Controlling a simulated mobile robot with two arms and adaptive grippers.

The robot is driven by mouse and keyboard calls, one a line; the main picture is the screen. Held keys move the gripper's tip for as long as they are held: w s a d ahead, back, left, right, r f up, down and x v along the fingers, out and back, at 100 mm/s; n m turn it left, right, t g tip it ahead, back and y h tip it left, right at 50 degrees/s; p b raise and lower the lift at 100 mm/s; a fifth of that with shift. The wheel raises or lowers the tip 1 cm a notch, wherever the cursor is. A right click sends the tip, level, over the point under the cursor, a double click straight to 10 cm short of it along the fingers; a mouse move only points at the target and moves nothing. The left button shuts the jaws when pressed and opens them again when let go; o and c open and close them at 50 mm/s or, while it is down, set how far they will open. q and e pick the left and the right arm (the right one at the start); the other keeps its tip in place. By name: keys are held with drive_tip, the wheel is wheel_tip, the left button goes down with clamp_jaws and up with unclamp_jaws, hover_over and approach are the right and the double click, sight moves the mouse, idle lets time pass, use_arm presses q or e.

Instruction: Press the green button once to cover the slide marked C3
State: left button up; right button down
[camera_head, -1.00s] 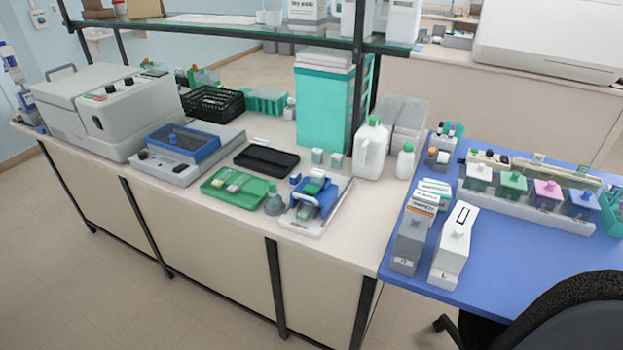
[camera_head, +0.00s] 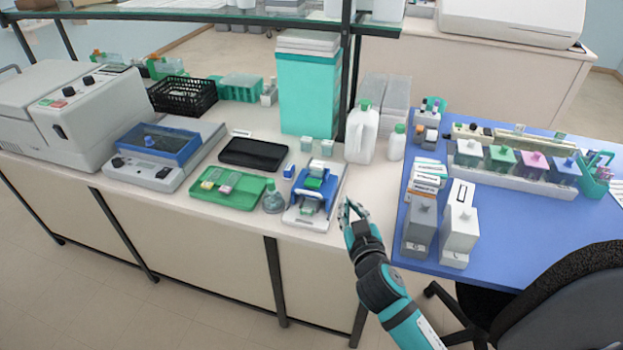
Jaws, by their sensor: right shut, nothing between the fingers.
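A small blue and white device (camera_head: 299,212) stands at the front of the white bench, with a green block (camera_head: 314,183) on its top that looks like the green button. The slide marked C3 cannot be made out; no marking is readable. My right gripper (camera_head: 349,209) is shut and empty, just right of the device, over the bench's front edge and apart from the green block. My left gripper is not in view.
A green tray (camera_head: 213,199) and a small flask (camera_head: 273,200) stand left of the device. A white jug (camera_head: 362,137) stands behind my gripper. Two grey and white boxes (camera_head: 458,240) stand on the blue table (camera_head: 520,230) to the right. A chair (camera_head: 560,310) is at the lower right.

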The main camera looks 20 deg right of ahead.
drive_tip(key=w+a+r+n+g+y, duration=0.1)
drive_tip(key=w+a+r+n+y, duration=0.3)
drive_tip(key=a+r+n+y, duration=0.45)
drive_tip(key=w+a+r+n+g+y, duration=0.1)
drive_tip(key=w+a+r+n+y, duration=0.4)
drive_tip(key=a+r+n+y, duration=0.3)
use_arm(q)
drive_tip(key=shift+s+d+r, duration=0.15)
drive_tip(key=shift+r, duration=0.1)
use_arm(e)
drive_tip(key=w+d+f+g+h, duration=0.2)
drive_tip(key=d+f+g+h, duration=0.1)
drive_tip(key=d+h, duration=0.1)
drive_tip(key=w+d+f+g+h, duration=0.3)
drive_tip(key=d+h, duration=0.1)
drive_tip(key=d, duration=0.3)
drive_tip(key=shift+d+f+m+g, duration=0.15)
drive_tip(key=shift+d+m+g, duration=0.15)
drive_tip(key=shift+m+g, duration=0.1)
